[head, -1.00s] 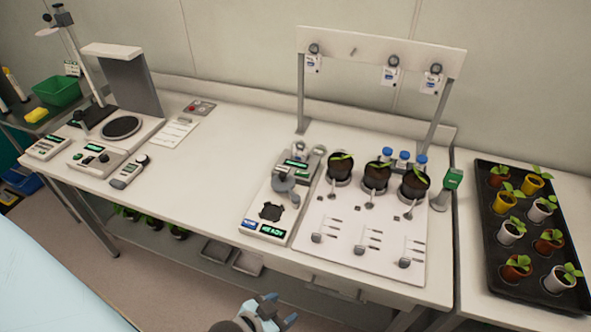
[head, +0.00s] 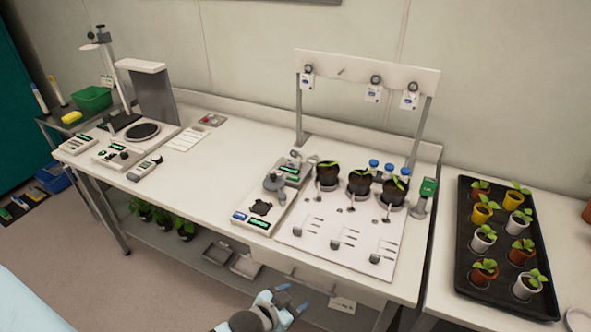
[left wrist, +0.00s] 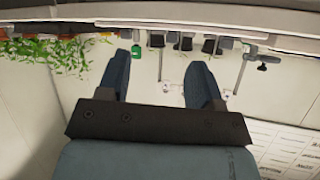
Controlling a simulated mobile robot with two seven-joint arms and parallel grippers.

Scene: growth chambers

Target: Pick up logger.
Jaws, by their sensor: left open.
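No label reading "logger" is legible, so I cannot tell for sure which device it is. A small grey handheld device with a dark screen (head: 145,168) lies on the left part of the bench. Another grey device with a green display (head: 291,171) sits at the back of the white READY station (head: 262,209). My left gripper (head: 291,298) is low in front of the bench, apart from all devices, open and empty. In the left wrist view its two fingers (left wrist: 160,78) are spread with nothing between them. My right gripper is not in view.
A white board (head: 300,252) holds several dark pots below a rack (head: 367,66). A black tray of potted seedlings (head: 463,262) stands at right. A balance-like unit (head: 143,133) stands at left. The bench middle (head: 215,165) is clear. A lower shelf holds plants and trays.

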